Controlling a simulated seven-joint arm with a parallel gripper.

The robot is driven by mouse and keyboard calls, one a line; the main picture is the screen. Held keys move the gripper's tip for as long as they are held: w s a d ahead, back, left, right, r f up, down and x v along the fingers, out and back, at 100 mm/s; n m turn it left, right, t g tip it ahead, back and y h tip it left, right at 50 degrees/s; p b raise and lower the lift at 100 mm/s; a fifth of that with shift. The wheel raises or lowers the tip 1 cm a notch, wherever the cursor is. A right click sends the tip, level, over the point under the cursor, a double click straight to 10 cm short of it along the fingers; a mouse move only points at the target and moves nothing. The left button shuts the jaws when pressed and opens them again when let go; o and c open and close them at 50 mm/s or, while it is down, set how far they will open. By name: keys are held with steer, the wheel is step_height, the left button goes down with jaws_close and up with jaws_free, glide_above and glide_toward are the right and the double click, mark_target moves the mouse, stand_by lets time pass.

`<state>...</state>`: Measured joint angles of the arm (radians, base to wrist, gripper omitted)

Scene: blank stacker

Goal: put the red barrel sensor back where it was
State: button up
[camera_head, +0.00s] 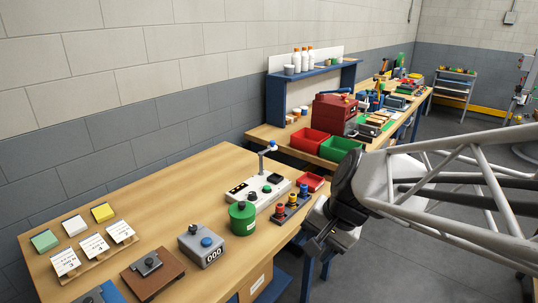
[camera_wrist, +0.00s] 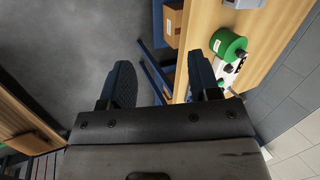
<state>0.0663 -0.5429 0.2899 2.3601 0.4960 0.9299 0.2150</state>
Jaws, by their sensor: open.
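A small dark rack (camera_head: 291,212) near the front right edge of the near bench holds short barrel-shaped pieces. One piece looks red or orange (camera_head: 292,198), one is red and yellow (camera_head: 279,210), and one is blue (camera_head: 303,190). They are small, so I cannot tell for sure which is the red barrel sensor. My gripper (camera_head: 318,243) is just right of the bench edge, close to the rack. In the wrist view my gripper (camera_wrist: 161,82) has its two dark fingers wide apart with nothing between them. The rack's pieces are not clear there.
A green round container (camera_head: 242,218) stands left of the rack, in front of a white control panel (camera_head: 262,190). A red tray (camera_head: 314,181) lies behind the rack. A grey counter box (camera_head: 200,245) is further left. Cardboard boxes (camera_wrist: 172,25) sit under the bench.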

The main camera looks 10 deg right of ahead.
steer(key=s+d+r+n+h, duration=0.2)
steer(key=s+d+n+h, duration=0.2)
steer(key=s+n, duration=0.2)
steer(key=shift+s+d+r+h, duration=0.25)
steer(key=shift+s+d+h, duration=0.05)
steer(key=shift+s, duration=0.95)
